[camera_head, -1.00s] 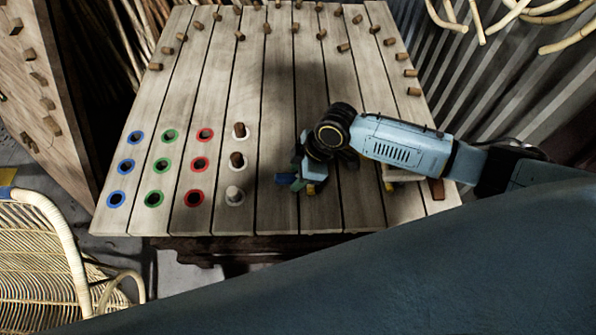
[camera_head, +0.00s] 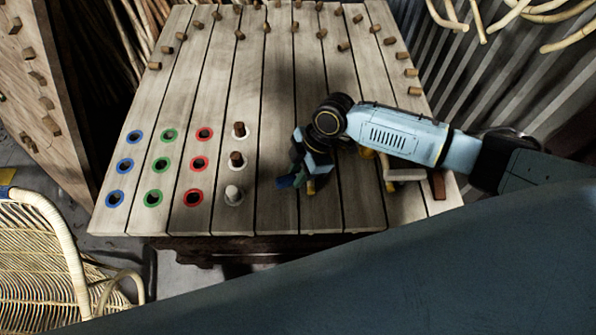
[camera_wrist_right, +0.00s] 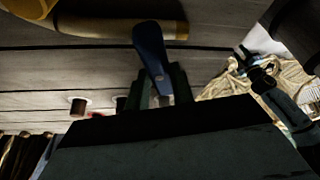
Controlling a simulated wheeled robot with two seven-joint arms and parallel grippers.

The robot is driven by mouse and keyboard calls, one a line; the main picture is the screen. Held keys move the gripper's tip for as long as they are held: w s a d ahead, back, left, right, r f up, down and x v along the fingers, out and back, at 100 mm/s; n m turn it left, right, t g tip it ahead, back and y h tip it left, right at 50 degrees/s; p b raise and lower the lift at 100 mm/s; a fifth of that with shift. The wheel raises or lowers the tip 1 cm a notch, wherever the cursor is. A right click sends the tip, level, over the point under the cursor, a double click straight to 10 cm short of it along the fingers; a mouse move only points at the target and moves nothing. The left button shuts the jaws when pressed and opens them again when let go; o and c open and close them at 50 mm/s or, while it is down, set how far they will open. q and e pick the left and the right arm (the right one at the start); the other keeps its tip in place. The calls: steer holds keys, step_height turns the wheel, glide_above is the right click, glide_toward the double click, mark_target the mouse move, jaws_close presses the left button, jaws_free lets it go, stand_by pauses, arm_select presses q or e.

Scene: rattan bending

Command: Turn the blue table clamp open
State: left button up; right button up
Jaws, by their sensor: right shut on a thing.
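The blue table clamp's lever (camera_wrist_right: 152,50) shows in the right wrist view, with its lower end between my right gripper's dark fingers. In the head view a small blue part (camera_head: 286,182) shows low at the table's front half, beside my wrist. My right gripper (camera_wrist_right: 163,88) is shut on this blue lever. In the head view my right arm reaches in from the right and its wrist hides most of the clamp.
The plank table (camera_head: 285,110) has coloured ring holes at its left front and several wooden pegs along its far and right edges. White-ringed pegs (camera_head: 237,160) stand left of my right gripper. A pale block (camera_head: 405,174) lies right of it. A wicker chair (camera_head: 50,260) stands at left.

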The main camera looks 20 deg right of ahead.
steer(key=n+g+b, duration=0.1)
steer(key=n, duration=0.2)
steer(key=shift+w+n, duration=0.1)
steer(key=shift+n, duration=0.3)
steer(key=n+g+b, duration=0.1)
steer(key=n+b, duration=0.1)
steer(key=n, duration=0.1)
steer(key=shift+n+g+h, duration=0.3)
steer(key=shift+h, duration=0.1)
steer(key=n+h+b, duration=0.1)
steer(key=n, duration=0.2)
steer(key=shift+a+n+g, duration=0.1)
steer(key=shift+n+g, duration=0.2)
steer(key=shift+g, duration=0.1)
steer(key=shift+n+g+h+b, duration=0.4)
steer(key=shift+n+h+b, duration=0.25)
steer(key=shift+n, duration=0.95)
steer(key=o, duration=1)
steer(key=shift+r, duration=0.1)
